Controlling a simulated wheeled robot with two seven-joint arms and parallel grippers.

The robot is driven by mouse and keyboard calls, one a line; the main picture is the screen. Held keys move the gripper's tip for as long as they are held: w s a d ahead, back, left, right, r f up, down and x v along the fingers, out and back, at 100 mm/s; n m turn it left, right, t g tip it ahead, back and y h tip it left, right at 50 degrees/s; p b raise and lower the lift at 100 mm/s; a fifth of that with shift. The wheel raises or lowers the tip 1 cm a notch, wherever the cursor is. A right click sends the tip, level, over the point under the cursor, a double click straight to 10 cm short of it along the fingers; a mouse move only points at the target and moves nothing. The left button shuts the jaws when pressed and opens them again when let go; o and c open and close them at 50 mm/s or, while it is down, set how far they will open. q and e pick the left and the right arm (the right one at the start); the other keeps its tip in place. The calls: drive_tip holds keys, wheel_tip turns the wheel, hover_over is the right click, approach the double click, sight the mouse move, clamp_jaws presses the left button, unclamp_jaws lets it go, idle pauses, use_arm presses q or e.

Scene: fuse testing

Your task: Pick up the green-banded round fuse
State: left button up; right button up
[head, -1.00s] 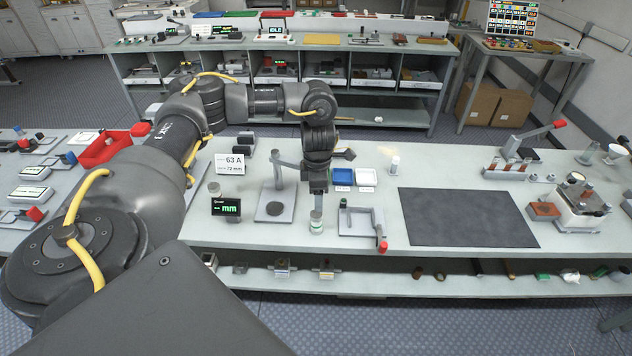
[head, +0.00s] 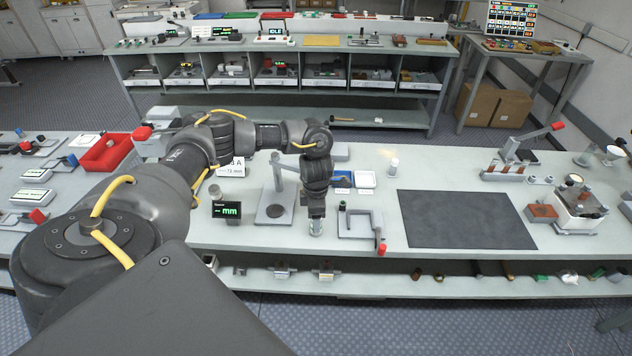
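The green-banded round fuse (head: 316,230) stands upright on the bench, between the flat stand with a dark round pad and the grey frame with a red-tipped handle. It is a small pale cylinder, and its upper part is hidden by my gripper. My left gripper (head: 316,217) points straight down over it, with its fingers at the fuse's top. The fingers are too small and dark to show whether they are apart or closed on it. My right gripper is not in view.
The stand (head: 273,212) is just left, beside a green "mm" display (head: 227,210). The grey frame (head: 358,222) is close on the right. A dark mat (head: 465,219) lies further right. Blue (head: 342,179) and white (head: 366,179) trays and a pale cylinder (head: 394,166) stand behind.

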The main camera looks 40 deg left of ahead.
use_arm(q)
drive_tip(key=shift+f, duration=1.25)
drive_tip(key=c, duration=1.2)
drive_tip(key=shift+o, duration=0.2)
drive_tip(key=shift+w+r, duration=0.1)
